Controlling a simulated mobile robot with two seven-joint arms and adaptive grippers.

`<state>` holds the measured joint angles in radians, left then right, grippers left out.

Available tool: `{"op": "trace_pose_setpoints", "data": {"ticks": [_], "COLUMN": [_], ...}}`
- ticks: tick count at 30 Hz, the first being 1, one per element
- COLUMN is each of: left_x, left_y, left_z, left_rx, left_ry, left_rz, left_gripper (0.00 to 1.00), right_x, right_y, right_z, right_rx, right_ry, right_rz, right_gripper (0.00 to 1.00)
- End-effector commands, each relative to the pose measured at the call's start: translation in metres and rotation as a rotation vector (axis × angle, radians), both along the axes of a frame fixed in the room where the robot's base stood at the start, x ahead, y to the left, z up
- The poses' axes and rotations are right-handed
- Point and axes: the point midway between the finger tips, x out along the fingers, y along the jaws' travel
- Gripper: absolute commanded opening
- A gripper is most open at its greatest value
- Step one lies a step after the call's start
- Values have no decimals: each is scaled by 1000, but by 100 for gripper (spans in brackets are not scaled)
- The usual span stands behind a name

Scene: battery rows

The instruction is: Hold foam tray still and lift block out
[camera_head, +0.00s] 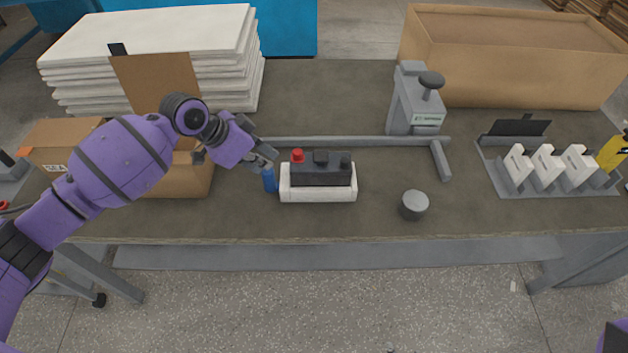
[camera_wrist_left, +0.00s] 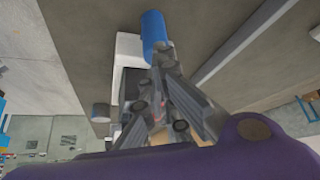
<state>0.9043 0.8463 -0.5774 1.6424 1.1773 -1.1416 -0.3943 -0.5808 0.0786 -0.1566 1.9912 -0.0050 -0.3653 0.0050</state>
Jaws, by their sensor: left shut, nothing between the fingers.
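The white foam tray (camera_head: 318,194) sits on the workbench near the middle. The dark grey block (camera_head: 320,172) stands in it, with a red cap at its top left and dark caps beside that. In the left wrist view the tray (camera_wrist_left: 127,45) and block (camera_wrist_left: 130,85) are partly hidden by my fingers. My left gripper (camera_head: 268,158) is shut and empty at the tray's left end, pointing down and right. A blue cylinder (camera_head: 269,181) is just below its fingertips, beside the tray; I cannot tell whether they touch. My right gripper is out of view.
A grey bar (camera_head: 350,141) runs behind the tray and meets a grey press-like fixture (camera_head: 415,105). A grey cylinder (camera_head: 414,205) stands right of the tray. A rack of white pieces (camera_head: 545,165) is farther right. A cardboard box (camera_head: 185,178) is at left. The bench before the tray is clear.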

Motion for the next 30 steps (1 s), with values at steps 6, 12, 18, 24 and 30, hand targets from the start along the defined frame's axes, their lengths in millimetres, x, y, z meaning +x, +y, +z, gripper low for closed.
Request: {"op": "trace_pose_setpoints", "data": {"ticks": [6, 12, 18, 24, 30], "left_x": [0, 0, -1, -2, -3], "left_y": [0, 0, 0, 0, 0], "left_z": [-2, -7, -10, -12, -13], "left_rx": [0, 0, 1, 2, 2], "left_ry": [1, 2, 3, 7, 10], "left_rz": [-1, 0, 0, -1, -1], "left_gripper": [0, 0, 0, 0, 0], "right_x": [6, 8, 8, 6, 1], "right_y": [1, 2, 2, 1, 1], "right_z": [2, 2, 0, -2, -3], "right_rx": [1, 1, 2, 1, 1], "right_ry": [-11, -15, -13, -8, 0], "right_rz": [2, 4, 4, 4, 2], "right_gripper": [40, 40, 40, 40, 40]}}
